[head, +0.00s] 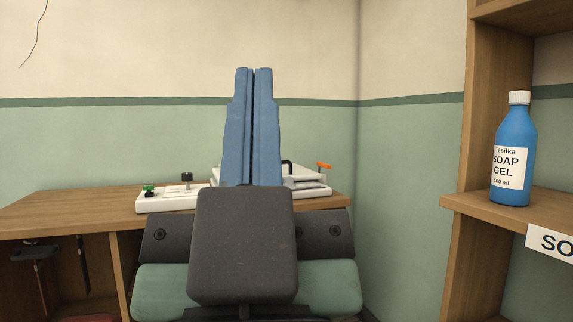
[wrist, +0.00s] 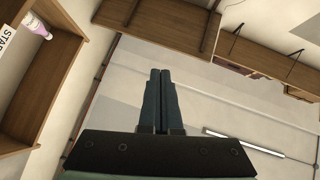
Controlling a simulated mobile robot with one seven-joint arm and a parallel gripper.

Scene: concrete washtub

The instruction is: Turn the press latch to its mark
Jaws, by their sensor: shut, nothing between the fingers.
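A low white device (head: 310,189) stands on the wooden table, mostly hidden behind my gripper. A small orange lever (head: 323,166) sticks up at its right end and may be the press latch; its mark is not discernible. A black handle (head: 287,167) shows beside my fingers. My gripper (head: 254,70) points upward in front of the table, its two blue fingers together with nothing between them. In the wrist view my fingers (wrist: 160,72) are also together, and neither device nor lever shows there.
A white base (head: 165,200) with a green knob (head: 149,190) and a black knob (head: 187,177) sits on the table (head: 60,210). A blue soap gel bottle (head: 512,150) stands on the right shelf (head: 480,205). The table's left part is clear.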

